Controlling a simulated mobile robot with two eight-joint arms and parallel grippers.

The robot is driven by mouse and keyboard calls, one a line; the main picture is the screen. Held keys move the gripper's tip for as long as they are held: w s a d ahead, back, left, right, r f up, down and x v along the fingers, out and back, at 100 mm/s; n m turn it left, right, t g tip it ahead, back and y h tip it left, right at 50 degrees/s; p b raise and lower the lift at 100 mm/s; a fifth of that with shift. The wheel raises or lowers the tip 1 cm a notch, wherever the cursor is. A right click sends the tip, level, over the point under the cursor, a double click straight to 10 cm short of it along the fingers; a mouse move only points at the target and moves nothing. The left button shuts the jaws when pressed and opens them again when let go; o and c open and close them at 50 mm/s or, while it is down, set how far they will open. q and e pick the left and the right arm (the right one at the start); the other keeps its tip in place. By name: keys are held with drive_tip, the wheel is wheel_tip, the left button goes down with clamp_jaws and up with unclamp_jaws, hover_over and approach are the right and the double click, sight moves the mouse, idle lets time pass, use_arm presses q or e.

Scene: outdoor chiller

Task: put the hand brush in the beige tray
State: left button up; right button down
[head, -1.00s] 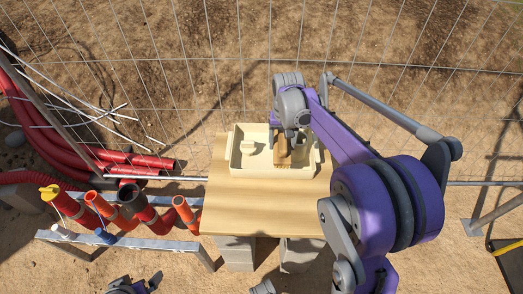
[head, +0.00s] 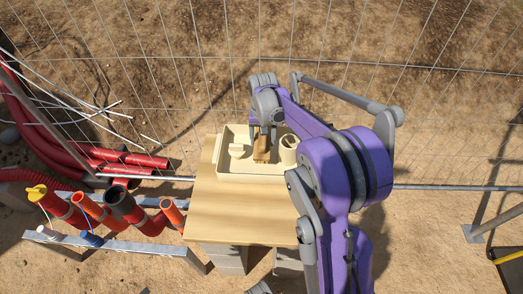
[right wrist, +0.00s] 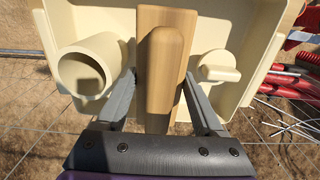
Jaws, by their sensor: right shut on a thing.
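My right gripper (head: 264,132) is shut on the wooden hand brush (head: 262,150). It holds the brush over the middle of the beige tray (head: 221,167), within its outline. In the right wrist view the brush (right wrist: 163,70) lies between the two fingers (right wrist: 160,82) with the tray (right wrist: 232,18) behind it. Whether the brush touches the tray floor cannot be told. The tray stands at the back of a wooden table (head: 230,212). My left gripper is not in view.
A cream mug (head: 288,150) and a small cream lidded piece (head: 237,150) sit in the tray on either side of the brush. The table front is bare. Orange and black pipes (head: 120,203) stand at left. A wire fence (head: 330,60) runs behind.

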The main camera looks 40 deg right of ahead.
drive_tip(key=shift+f, duration=2.55)
drive_tip(key=shift+c, duration=1.4)
unclamp_jaws()
drive_tip(key=shift+f+b, duration=0.15)
drive_tip(key=shift+b, duration=0.15)
